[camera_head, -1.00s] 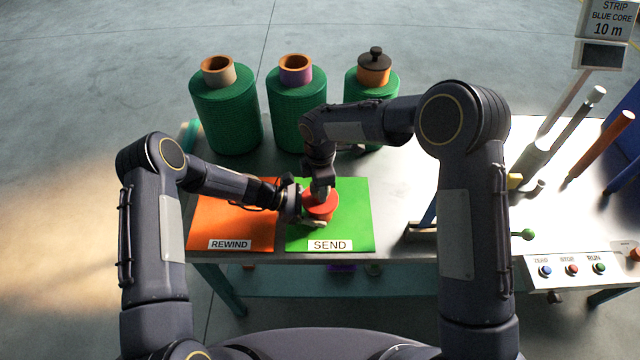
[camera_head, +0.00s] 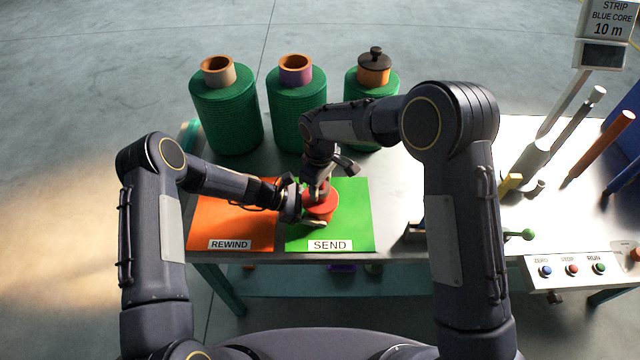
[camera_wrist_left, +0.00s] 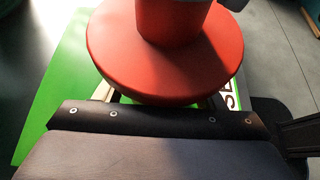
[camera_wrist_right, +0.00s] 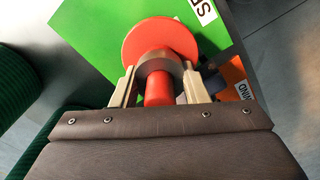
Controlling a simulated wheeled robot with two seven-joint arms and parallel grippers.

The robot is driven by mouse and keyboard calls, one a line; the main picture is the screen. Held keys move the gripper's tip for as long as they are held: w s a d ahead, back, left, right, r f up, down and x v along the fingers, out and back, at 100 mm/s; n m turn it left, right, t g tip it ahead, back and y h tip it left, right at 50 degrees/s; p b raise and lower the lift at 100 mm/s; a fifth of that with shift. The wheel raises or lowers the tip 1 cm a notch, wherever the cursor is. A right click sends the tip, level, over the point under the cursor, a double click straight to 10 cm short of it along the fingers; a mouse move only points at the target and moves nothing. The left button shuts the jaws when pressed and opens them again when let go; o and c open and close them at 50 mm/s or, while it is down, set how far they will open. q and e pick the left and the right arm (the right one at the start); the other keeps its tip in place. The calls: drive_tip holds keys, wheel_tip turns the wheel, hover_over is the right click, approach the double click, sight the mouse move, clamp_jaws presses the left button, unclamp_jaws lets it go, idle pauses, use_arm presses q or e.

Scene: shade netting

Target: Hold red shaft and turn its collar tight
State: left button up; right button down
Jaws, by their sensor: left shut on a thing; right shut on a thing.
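The red shaft (camera_head: 322,207), with its wide red disc, stands over the green SEND mat. It also shows in the left wrist view (camera_wrist_left: 165,55) and the right wrist view (camera_wrist_right: 158,92). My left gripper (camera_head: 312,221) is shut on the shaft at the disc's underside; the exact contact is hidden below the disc. A grey collar (camera_wrist_right: 160,66) sits around the shaft, close to the disc. My right gripper (camera_wrist_right: 158,75) comes from above and is shut on the collar, one pale finger on each side. Whether the collar touches the disc is unclear.
The orange REWIND mat (camera_head: 232,215) lies left of the green SEND mat (camera_head: 355,215). Several green netting rolls stand behind; the right one (camera_head: 372,85) has a black-knobbed orange core. A button panel (camera_head: 580,270) and colored rods are at the right.

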drive_tip(key=c, duration=0.8)
unclamp_jaws()
drive_tip(key=shift+r, duration=0.1)
drive_tip(key=shift+c, duration=0.2)
drive_tip(key=shift+r, duration=1.5)
